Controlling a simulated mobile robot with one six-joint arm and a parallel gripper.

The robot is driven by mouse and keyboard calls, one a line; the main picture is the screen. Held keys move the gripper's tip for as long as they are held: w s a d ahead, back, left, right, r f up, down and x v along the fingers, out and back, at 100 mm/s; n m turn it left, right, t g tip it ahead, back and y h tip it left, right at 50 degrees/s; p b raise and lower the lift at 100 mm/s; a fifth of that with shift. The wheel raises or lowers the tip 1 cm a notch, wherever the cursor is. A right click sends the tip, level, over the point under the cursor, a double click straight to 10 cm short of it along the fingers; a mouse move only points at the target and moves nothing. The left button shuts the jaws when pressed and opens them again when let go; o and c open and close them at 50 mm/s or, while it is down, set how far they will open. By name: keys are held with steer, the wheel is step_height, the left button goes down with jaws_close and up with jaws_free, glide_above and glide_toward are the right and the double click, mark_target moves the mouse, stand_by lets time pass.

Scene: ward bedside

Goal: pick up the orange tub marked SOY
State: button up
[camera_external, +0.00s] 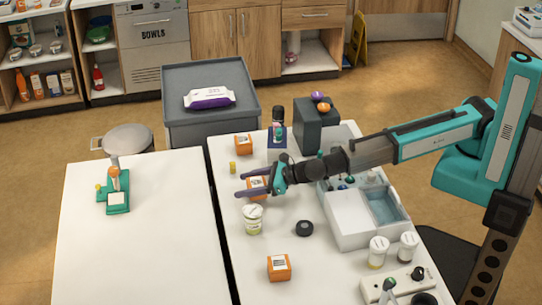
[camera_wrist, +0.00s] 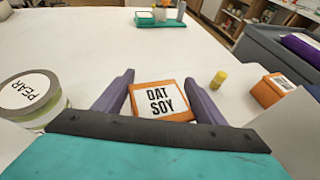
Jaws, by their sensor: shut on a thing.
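An orange tub (camera_external: 257,184) with a white label sits between the purple fingers of my gripper (camera_external: 240,186). In the wrist view the tub's label (camera_wrist: 161,101) reads OAT SOY, and a finger of my gripper (camera_wrist: 160,82) is on each side of it. The gripper is shut on this tub. I cannot tell whether its base is clear of the white table. A second orange tub (camera_external: 243,145) stands farther back, also at the right in the wrist view (camera_wrist: 272,89). A third orange tub (camera_external: 279,267) stands near the front. Their words are not legible.
A PEAR jar (camera_wrist: 32,98) stands close to the left of my gripper, also in the external view (camera_external: 253,220). A yellow bottle (camera_external: 233,168), a dark puck (camera_external: 304,228) and a white bin (camera_external: 350,228) are around. The left table (camera_external: 140,250) is mostly bare.

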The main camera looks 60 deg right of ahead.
step_height(320, 180, up, 10)
steer(key=shift+s+f+b, duration=0.1)
steer(key=shift+f+b, duration=0.1)
steer(key=shift+b, duration=0.3)
steer(key=s+d+b, duration=0.2)
steer(key=s+d, duration=0.1)
steer(key=s, duration=0.4)
steer(key=s+d+b, duration=0.3)
steer(key=s, duration=0.4)
steer(key=shift+f+b, duration=0.3)
steer(key=shift+b, duration=0.05)
steer(key=b, duration=0.3)
steer(key=shift+s+d, duration=0.15)
steer(key=shift+s, duration=0.1)
steer(key=b, duration=0.3)
steer(key=s+b, duration=0.1)
steer(key=b, duration=0.3)
steer(key=shift+s+d, duration=0.1)
steer(key=shift+d, duration=0.2)
steer(key=shift+s+d+r+b, duration=0.2)
steer(key=shift+s+b, duration=0.1)
steer(key=shift+b, duration=0.5)
steer(key=shift+a, duration=0.1)
